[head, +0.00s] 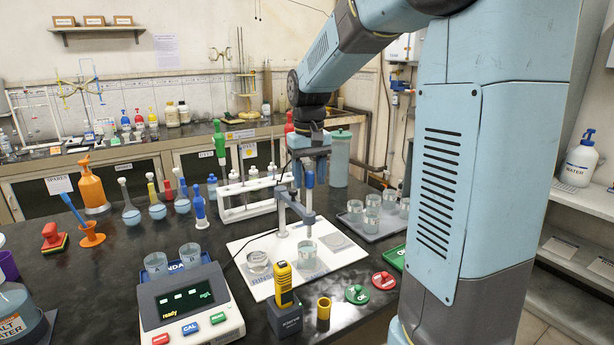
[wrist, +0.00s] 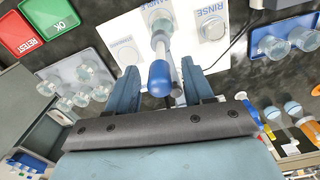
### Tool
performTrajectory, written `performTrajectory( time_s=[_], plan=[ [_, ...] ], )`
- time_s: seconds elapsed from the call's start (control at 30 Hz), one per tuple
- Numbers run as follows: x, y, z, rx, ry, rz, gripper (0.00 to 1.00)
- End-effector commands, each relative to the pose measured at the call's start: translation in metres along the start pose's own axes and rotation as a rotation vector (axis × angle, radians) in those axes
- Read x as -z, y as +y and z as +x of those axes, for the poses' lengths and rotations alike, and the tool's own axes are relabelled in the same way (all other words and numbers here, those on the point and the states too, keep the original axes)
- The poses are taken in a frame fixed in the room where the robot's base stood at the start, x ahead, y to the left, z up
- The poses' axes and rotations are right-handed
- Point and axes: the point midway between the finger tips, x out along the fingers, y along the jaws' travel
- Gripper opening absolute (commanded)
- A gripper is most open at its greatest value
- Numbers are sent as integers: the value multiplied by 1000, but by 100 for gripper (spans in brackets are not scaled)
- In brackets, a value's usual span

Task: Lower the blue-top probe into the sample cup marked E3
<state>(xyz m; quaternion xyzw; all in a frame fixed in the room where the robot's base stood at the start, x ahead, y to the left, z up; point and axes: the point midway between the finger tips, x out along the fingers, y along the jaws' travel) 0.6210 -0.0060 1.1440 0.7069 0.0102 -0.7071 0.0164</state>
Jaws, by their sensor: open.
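The blue-top probe (head: 309,180) stands upright in the stand arm over the white board (head: 238,246). Its blue top shows in the wrist view (wrist: 160,78). My gripper (head: 309,165) is open above and around the blue top; in the wrist view my gripper (wrist: 160,76) has a finger on each side with gaps showing. A clear cup (head: 307,256) stands on the board below the probe, at the spot lettered SAMPLE in the wrist view. I cannot read an E3 mark on any cup. Whether the probe tip is inside the cup I cannot tell.
A rinse dish (head: 258,262) sits left of the cup. A grey tray (head: 352,228) with several cups stands right. A meter (head: 187,305), a yellow handheld device (head: 284,285) and red and green discs (head: 383,281) lie in front. A white tube rack (head: 232,214) stands behind.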

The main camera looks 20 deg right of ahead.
Motion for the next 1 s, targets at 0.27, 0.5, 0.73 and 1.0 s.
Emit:
performTrajectory(
  time_s=[0.27, 0.5, 0.73, 1.0],
  plan=[
    [0, 0, 0, 0, 0, 1, 40],
    [0, 0, 0, 0, 0, 1, 17],
    [0, 1, 0, 0, 0, 1, 0],
    [0, 1, 0, 0, 0, 1, 0]
  ],
)
